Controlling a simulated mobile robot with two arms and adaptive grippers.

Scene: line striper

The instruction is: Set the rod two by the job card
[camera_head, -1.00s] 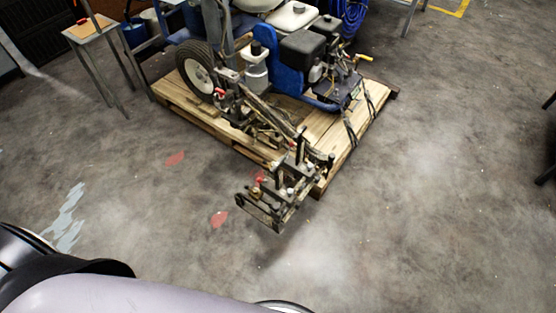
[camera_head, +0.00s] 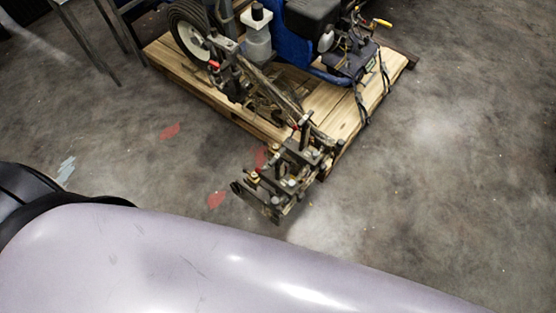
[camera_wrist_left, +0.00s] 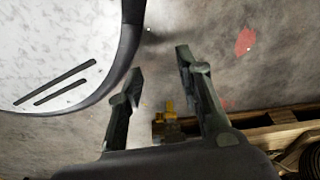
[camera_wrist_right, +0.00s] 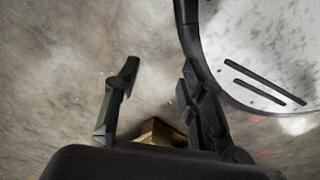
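The line striper (camera_head: 257,42) stands on a wooden pallet in the head view. A dark jointed bracket (camera_head: 285,182) with clamps, small knobs and rods reaches out past the pallet's front corner. I cannot tell which rod is rod two. No job card is readable in any view. My left gripper (camera_wrist_left: 158,66) is open and empty; a brass-coloured fitting (camera_wrist_left: 165,122) shows beyond and between its fingers, apparently not touched. My right gripper (camera_wrist_right: 158,72) is open and empty above the floor. Neither gripper shows in the head view.
The wooden pallet (camera_head: 340,118) carries the machine; its edge also shows in the left wrist view (camera_wrist_left: 262,138) and a corner in the right wrist view (camera_wrist_right: 160,132). Metal stand legs (camera_head: 85,42) are at the upper left. The concrete floor on the right is clear.

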